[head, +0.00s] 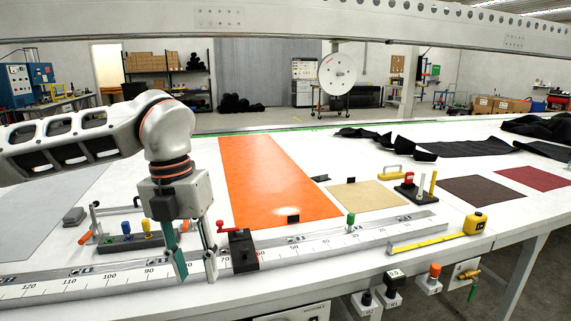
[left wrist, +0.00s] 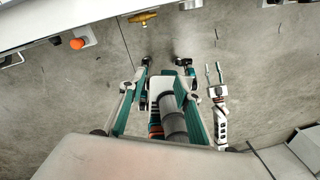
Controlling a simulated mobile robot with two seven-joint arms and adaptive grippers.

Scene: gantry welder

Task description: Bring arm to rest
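My left arm (head: 75,140) comes in from the left over the white table. My left gripper (head: 195,270) points down at the front of the table, in front of the scaled metal rail. Its fingers are apart with nothing between them. In the left wrist view the left gripper (left wrist: 160,88) also shows spread and empty, with my base and the floor beyond. My right gripper (left wrist: 214,70) shows there with two separated fingers and seems empty. It is outside the head view.
The scaled rail (head: 335,243) runs along the table front. A red-handled black clamp block (head: 243,250) stands just right of the left gripper. A coloured-handle tool rack (head: 130,241) is behind it to the left. An orange sheet (head: 270,180) and yellow tape measure (head: 475,223) lie farther right.

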